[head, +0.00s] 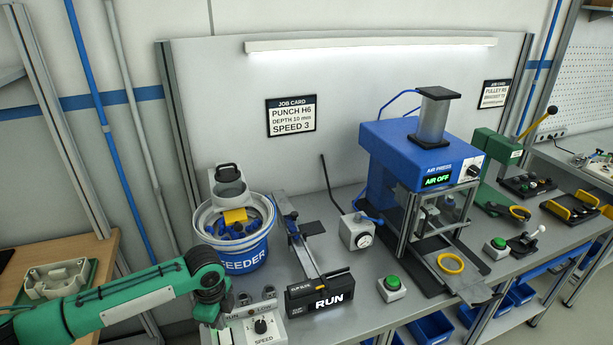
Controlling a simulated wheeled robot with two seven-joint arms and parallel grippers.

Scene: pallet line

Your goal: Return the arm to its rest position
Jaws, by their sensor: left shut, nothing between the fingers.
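My left arm comes in from the left, low in the head view. Its gripper (213,310) points down and is shut and empty. It hangs in front of the blue feeder bowl (243,252), at the left side of the grey control box with the speed knob (261,326). The gripper hides part of that box. I cannot tell whether it touches the box. My right gripper is not in view.
A black RUN box (320,294) stands right of the control box. The blue air press (421,150) reads AIR OFF, with a yellow ring (450,263) before it. A pale tray part (57,281) lies on the wooden table (92,254) behind my arm.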

